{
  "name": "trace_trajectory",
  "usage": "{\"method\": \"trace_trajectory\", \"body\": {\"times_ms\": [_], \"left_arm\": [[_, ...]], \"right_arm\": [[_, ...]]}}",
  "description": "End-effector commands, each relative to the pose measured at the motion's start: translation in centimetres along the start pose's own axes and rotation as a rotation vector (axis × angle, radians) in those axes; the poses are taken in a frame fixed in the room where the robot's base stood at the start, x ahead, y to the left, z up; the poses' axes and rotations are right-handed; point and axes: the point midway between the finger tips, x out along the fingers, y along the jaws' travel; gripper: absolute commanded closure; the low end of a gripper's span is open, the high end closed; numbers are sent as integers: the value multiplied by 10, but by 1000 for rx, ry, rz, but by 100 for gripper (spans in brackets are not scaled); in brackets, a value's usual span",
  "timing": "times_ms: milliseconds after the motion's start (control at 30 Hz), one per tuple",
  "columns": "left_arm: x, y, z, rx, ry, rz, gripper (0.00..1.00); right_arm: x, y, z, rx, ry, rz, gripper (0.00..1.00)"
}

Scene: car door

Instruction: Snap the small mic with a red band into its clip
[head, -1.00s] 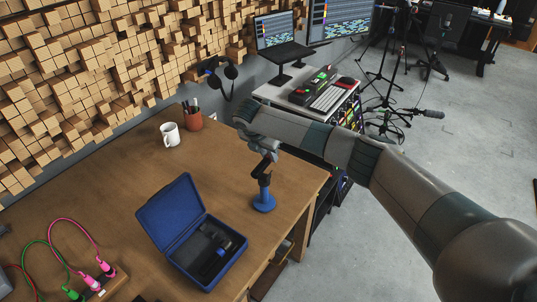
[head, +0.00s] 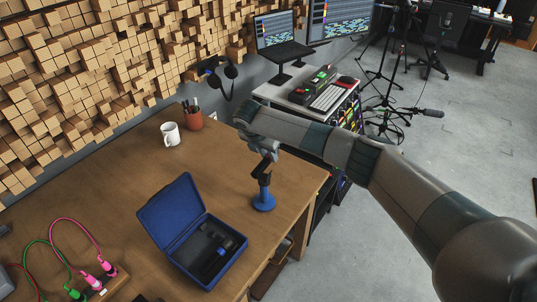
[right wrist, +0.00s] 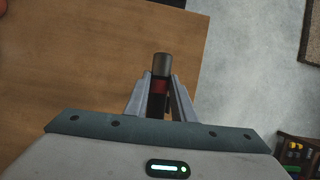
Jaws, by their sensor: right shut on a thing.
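My right gripper (head: 264,165) is just above the blue stand (head: 264,202) near the right edge of the desk. In the right wrist view it is shut on the small mic (right wrist: 161,64), a dark cylinder with a grey end and a red band between the fingers. In the head view the gripper and arm cover most of the mic. The stand has a round blue base and a short post. The clip at its top cannot be made out behind the fingers, so I cannot tell whether the mic touches it. My left gripper is not in view.
An open blue case (head: 205,250) with dark foam and a dark item inside lies left of the stand. A white mug (head: 170,134) and a pen pot (head: 192,121) stand farther back. Plugs with pink and green cables (head: 92,280) are at the front left. The mid-desk is clear.

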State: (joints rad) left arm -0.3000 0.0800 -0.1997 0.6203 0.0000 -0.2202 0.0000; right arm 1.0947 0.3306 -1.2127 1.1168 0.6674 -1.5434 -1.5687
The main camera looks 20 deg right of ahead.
Motion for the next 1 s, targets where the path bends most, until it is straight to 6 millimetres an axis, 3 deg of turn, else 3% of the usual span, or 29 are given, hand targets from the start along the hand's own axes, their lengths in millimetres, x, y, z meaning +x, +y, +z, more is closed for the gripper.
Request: {"method": "trace_trajectory", "body": {"times_ms": [1000], "left_arm": [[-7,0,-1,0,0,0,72]], "right_arm": [[0,0,0,0,0,0,100]]}}
